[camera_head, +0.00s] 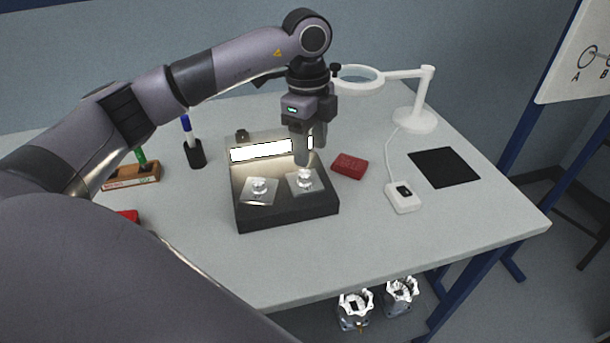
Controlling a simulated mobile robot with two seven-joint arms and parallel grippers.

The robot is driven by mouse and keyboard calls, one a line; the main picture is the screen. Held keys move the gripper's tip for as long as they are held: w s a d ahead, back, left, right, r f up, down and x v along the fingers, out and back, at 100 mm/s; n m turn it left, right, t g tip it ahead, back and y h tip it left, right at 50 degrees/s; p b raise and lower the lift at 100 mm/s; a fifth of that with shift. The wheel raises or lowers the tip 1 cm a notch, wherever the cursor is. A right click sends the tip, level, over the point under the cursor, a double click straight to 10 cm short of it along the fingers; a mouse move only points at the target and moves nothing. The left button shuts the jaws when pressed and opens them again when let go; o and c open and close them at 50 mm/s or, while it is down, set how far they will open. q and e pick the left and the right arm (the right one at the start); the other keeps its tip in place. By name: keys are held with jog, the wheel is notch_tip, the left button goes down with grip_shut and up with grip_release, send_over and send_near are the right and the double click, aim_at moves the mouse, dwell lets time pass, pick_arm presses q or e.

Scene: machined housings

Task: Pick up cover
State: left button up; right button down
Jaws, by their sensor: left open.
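Two metal covers with knobs lie on a black lit stand. The left cover (258,190) sits clear of my gripper. The right cover (305,181) lies just below my left gripper (308,158). The stand (288,216) has a bright lamp strip at its back. My left gripper points down, open, over the right cover's knob. I cannot tell whether its fingers reach around the knob or stay above it. My right gripper is not in view.
A red box (350,166) lies right of the stand. A white magnifier lamp (414,118), a white switch box (403,197) and a black mat (444,167) are farther right. A pen cup (195,154) stands left. Two machined housings (355,309) are below the table's front edge.

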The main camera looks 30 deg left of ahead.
aim_at(305, 173)
pick_arm(q)
jog(key=shift+w+a+r+n+y, duration=0.1)
jog(key=shift+a+r+n+y, duration=0.15)
jog(key=shift+a, duration=0.4)
jog(key=shift+a+f, duration=0.15)
jog(key=shift+f, duration=0.15)
jog(key=f, duration=0.2)
jog(key=f+p, duration=0.1)
jog(key=f, duration=0.3)
jog(key=shift+s+d+f, duration=0.1)
jog(key=shift+s+d, duration=0.25)
grip_shut()
